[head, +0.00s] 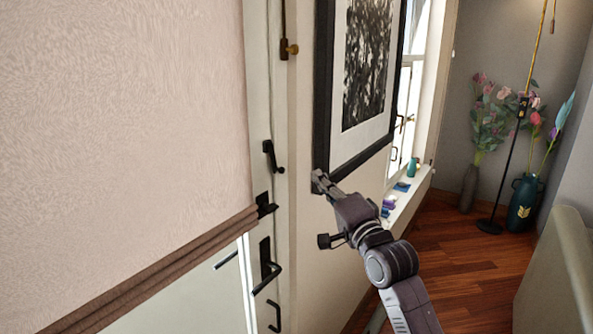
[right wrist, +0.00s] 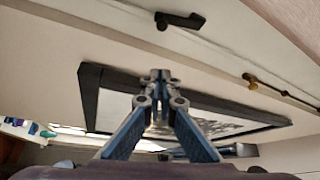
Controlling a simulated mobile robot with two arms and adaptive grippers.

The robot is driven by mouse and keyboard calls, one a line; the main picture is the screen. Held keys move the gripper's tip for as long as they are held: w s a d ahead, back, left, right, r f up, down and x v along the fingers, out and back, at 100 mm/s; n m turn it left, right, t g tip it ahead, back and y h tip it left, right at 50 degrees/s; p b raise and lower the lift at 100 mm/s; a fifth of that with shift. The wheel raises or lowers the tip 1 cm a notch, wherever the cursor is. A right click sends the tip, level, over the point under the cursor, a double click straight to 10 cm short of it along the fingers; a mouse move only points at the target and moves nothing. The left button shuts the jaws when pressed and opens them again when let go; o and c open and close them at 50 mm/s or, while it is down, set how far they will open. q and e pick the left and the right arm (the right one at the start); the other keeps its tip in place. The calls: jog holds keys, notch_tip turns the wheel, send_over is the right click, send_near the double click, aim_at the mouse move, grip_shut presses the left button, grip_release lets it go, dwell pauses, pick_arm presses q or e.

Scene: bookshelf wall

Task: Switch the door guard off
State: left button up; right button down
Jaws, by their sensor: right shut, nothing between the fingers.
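The white door (head: 240,290) stands at the left in the head view, partly covered by a pale blind. Dark fittings run down its right edge: a small lever-like latch (head: 270,156), a black block (head: 264,205) below it, and a handle (head: 266,268). I cannot tell for sure which is the door guard. The latch also shows at the top of the right wrist view (right wrist: 180,20). My right gripper (head: 319,182) is shut and empty, to the right of the latch, near the framed picture's lower corner. It also shows in the right wrist view (right wrist: 160,76). My left gripper is out of view.
The black-framed picture (head: 322,100) hangs right of the door. A brass-knobbed rod fitting (head: 290,48) is above the latch. The pale blind (head: 130,110) hangs over the door. A window sill with small items (head: 408,205) and flower vases (head: 468,188) are farther right.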

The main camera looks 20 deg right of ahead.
aim_at(296, 153)
jog(key=p+x, duration=0.2)
jog(key=x, duration=0.6)
jog(key=shift+r, duration=0.1)
jog(key=shift+w+a+p, duration=0.25)
jog(key=shift+p, duration=0.3)
jog(key=shift+s+a+f+p, duration=0.25)
jog(key=shift+a+f+p, duration=0.1)
jog(key=shift+a, duration=0.2)
jog(key=shift+s+a+f+p, duration=0.25)
jog(key=shift+s+a+p, duration=0.05)
jog(key=shift+a, duration=0.2)
jog(key=shift+s+a+f, duration=0.25)
jog(key=shift+s+a, duration=0.05)
jog(key=shift+a, duration=0.15)
jog(key=shift+s+a+f+p, duration=0.2)
jog(key=shift+s+a+p, duration=0.35)
jog(key=shift+a, duration=0.1)
jog(key=shift+w, duration=0.15)
